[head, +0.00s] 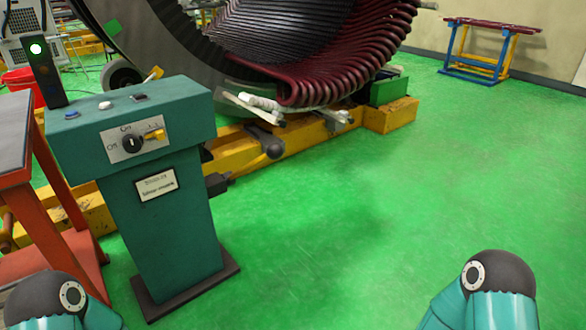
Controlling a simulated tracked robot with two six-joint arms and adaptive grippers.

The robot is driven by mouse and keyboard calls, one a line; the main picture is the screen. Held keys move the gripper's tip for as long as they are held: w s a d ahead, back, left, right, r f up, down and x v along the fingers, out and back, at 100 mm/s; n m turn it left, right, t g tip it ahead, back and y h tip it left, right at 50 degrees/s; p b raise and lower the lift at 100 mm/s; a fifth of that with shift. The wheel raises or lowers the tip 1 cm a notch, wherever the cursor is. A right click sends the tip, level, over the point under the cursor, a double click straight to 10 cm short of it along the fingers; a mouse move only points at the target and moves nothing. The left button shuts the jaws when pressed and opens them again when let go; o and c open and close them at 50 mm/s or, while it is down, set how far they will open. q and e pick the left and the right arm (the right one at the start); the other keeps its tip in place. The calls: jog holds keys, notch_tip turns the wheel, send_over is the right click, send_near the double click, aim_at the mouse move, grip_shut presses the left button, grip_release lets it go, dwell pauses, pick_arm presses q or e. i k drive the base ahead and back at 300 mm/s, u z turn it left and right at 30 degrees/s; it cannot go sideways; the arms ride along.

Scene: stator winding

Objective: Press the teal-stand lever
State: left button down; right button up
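The teal stand (165,215) is upright on a dark base plate at the left of the head view. Its sloped front panel (135,139) carries a black round switch (132,143) marked On and Off, and a small yellow lever (154,135) to the right of it. Teal and grey parts of my two arms show at the bottom left and bottom right. Neither gripper is in view, and nothing of mine touches the stand.
A large stator with dark red windings (335,55) rests on a yellow frame (390,115) behind the stand. A red-orange table (50,240) stands close to the stand's left. The green floor right of the stand is clear. A blue trestle (475,65) stands far right.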

aim_at(275, 151)
jog(key=z, duration=0.1)
jog(key=i, duration=1)
jog(key=u, duration=0.1)
